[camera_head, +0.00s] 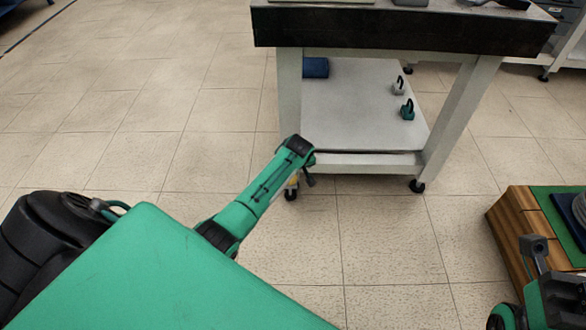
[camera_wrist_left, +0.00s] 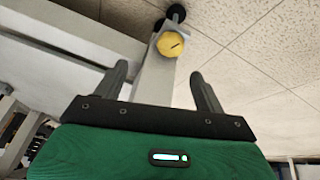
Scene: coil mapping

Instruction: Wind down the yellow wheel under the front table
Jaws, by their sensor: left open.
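The yellow wheel (camera_wrist_left: 174,44) is a round knob with a dark slot, seen in the left wrist view low on a pale table leg (camera_wrist_left: 153,85), beside a black caster. In the head view only a small bit of yellow shows by the front left leg, mostly hidden by my left arm. My left gripper (camera_wrist_left: 159,69) is open and empty. Its fingers point toward the wheel with a visible gap. The front table (camera_head: 400,32) has a dark edge and pale legs.
The table's lower shelf (camera_head: 350,110) carries a blue box (camera_head: 316,67) and two small padlock-shaped things, one grey (camera_head: 398,88) and one green (camera_head: 407,110). A wooden block (camera_head: 520,240) with a green top stands at the right. Tiled floor is clear at the left.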

